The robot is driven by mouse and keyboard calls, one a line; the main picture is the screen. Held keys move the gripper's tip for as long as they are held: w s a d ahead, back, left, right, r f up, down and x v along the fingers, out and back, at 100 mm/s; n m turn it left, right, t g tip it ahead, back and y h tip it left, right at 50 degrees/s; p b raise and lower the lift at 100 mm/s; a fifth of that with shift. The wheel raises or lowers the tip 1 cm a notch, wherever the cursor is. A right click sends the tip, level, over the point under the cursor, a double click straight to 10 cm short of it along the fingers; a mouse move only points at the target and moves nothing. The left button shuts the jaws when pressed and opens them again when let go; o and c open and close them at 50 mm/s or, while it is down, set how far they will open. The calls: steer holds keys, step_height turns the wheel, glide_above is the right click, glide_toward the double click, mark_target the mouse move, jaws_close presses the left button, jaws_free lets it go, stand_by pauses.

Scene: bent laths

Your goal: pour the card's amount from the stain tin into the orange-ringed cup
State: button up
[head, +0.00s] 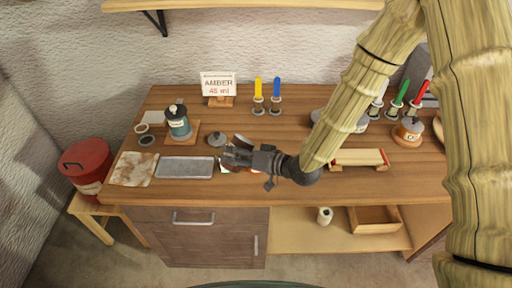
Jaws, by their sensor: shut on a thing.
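The card (219,86) reads "AMBER 45 ml" and stands on a wooden block at the back of the bench. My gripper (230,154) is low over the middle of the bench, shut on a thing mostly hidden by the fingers. White and reddish patches show under and beside it; I cannot tell if this is the stain tin. A grey knobbed lid (216,139) lies just behind the fingers. I cannot make out an orange-ringed cup.
A grey tray (185,167) and a stained cloth (133,169) lie at front left. Small round pots (147,140) stand behind them. Yellow and blue-handled tools (259,91) stand at the back. A red-ended wooden rack (358,158) is right of my gripper. My arm hides part of the right side.

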mark_target(238, 140)
steer(key=shift+w+r+m, duration=0.1)
steer(key=shift+r+m, duration=0.2)
steer(key=shift+f, duration=0.3)
steer(key=shift+m+y, duration=0.4)
steer(key=shift+m, duration=0.1)
steer(key=shift+r+m, duration=0.2)
steer(key=shift+m, duration=0.2)
steer(key=shift+d+r+m+g+y+p, duration=0.1)
steer(key=shift+r+m+g+y+p, duration=0.2)
steer(key=shift+r+m+y+p, duration=0.7)
stand_by(1.0)
steer(key=shift+f+b, duration=0.2)
steer(key=shift+b, duration=0.15)
